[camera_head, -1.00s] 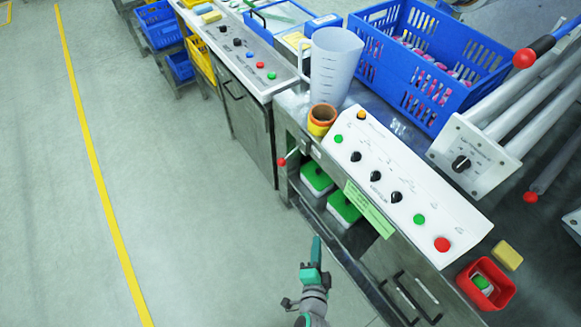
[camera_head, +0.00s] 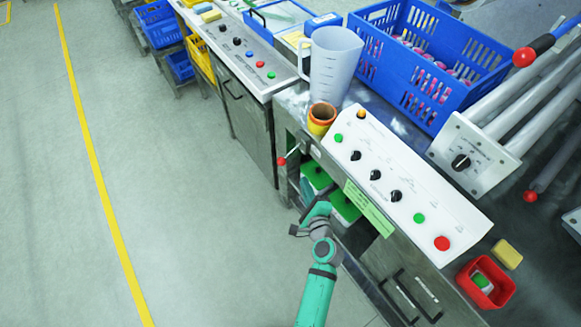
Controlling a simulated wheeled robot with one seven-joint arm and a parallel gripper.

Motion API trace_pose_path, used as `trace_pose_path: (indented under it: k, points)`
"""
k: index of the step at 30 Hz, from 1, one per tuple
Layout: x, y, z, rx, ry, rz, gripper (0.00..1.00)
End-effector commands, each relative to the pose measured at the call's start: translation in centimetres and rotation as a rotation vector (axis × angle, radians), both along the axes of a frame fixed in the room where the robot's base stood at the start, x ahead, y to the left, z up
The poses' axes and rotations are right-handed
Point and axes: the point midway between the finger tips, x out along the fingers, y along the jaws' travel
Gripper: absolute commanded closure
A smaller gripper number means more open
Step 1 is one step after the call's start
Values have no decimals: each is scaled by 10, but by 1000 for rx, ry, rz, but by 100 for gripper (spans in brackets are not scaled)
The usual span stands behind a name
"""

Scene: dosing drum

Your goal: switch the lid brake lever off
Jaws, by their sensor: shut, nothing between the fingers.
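A small lever with a red ball knob (camera_head: 282,161) sticks out from the front of the steel cabinet, its thin rod running up and right to a small light plate. I cannot read a label naming it as the lid brake. My gripper (camera_head: 321,208) is shut and empty. It is below and to the right of the red knob, apart from it in the picture, in front of the shelf with green-topped boxes. Two other red ball knobs, an upper one (camera_head: 523,58) and a lower one (camera_head: 530,196), are at the far right by grey tubes.
A white control panel (camera_head: 400,185) with knobs and buttons tops the cabinet, with a green label (camera_head: 369,208) on its front edge. A jug (camera_head: 333,62), an orange roll (camera_head: 321,118) and a blue crate (camera_head: 425,85) stand behind. The floor at left is clear.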

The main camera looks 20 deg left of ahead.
Motion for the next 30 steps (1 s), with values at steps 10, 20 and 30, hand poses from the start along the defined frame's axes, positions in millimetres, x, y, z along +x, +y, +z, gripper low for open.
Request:
trace_pose_path:
  k: [10, 20, 30]
  points:
    - [30, 17, -7, -2, -2, 1, 100]
    - [73, 45, -17, -2, -3, 6, 100]
    - [69, 68, -9, -3, -2, 8, 100]
